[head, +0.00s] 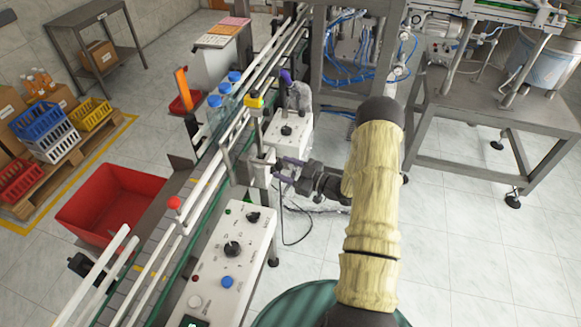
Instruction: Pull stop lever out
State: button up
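My gripper (285,169) is at the near side of the conveyor rail, reaching in from the right. Its two purple-tipped fingers appear spread apart, with nothing clearly between them. A grey metal bracket (261,168) stands on the rail just left of the fingertips. I cannot tell whether they touch it. I cannot clearly make out which part is the stop lever; it may be small or hidden near this bracket. Clear bottles with blue caps (214,101) stand on the conveyor (174,212) farther up.
A control box (222,262) with knobs and buttons stands below the bracket. A smaller box (287,133) is above my gripper. A red bin (106,205) is left of the conveyor. A metal table (500,112) stands right; the floor between is mostly clear.

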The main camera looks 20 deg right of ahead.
jog(key=shift+w+a, duration=0.1)
jog(key=shift+w, duration=0.05)
jog(key=b+v, duration=0.5)
jog(key=v, duration=1.2)
jog(key=w+a+r+m+g+h, duration=0.3)
jog(key=w+a+r+m+h, duration=0.15)
jog(key=w+h, duration=0.5)
jog(key=s+a+r+m+g+h, duration=0.1)
jog(key=s+a+r+m+g, duration=0.1)
jog(key=s+a, duration=0.4)
jog(key=s+a+r+m+g+h, duration=0.1)
jog(key=s+a+r+m+g, duration=0.2)
jog(key=s+a, duration=0.4)
jog(key=s+m+g, duration=0.1)
jog(key=s+g, duration=0.1)
jog(key=s, duration=0.5)
jog(key=shift+s+g+h, duration=0.15)
jog(key=shift+g+h, duration=0.15)
jog(key=shift+h, duration=0.05)
